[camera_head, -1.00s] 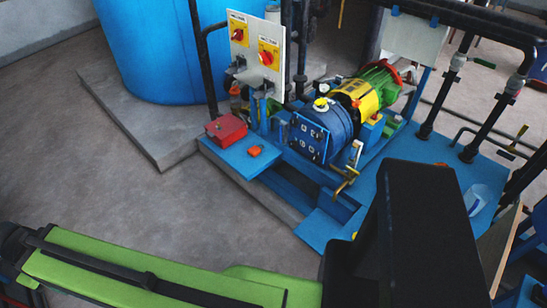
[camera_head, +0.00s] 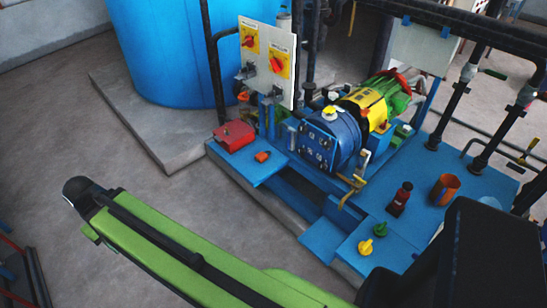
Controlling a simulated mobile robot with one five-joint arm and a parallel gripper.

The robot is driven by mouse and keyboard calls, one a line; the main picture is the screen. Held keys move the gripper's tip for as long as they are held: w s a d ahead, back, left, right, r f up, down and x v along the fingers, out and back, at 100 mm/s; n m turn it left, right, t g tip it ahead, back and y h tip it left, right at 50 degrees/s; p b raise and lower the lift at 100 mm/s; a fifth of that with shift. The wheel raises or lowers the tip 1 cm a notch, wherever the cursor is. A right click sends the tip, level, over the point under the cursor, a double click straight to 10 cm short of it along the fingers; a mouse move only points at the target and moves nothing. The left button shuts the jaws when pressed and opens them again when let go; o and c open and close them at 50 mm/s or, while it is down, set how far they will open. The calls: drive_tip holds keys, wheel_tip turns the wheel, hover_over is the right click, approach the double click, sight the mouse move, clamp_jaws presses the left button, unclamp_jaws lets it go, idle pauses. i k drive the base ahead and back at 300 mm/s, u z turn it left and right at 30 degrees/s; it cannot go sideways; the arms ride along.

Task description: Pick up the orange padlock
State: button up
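The orange padlock (camera_head: 262,156) looks like a small orange block. It lies on the blue skid ledge (camera_head: 262,175), just right of a red box (camera_head: 233,136). It is small, and its shackle cannot be made out. My green and black arm crosses the bottom of the view, well in front of the padlock and apart from it. I cannot make out my gripper's fingers in this view.
A blue pump (camera_head: 330,140) with a yellow and green motor stands behind the ledge. A switch panel (camera_head: 266,60) rises behind the padlock. A dark red bottle (camera_head: 400,199), orange cup (camera_head: 445,189), and yellow (camera_head: 365,247) and green (camera_head: 380,229) knobs stand at right.

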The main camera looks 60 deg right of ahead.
sight(262, 156)
drive_tip(key=z, duration=0.15)
drive_tip(key=i, duration=1)
drive_tip(key=u, duration=0.05)
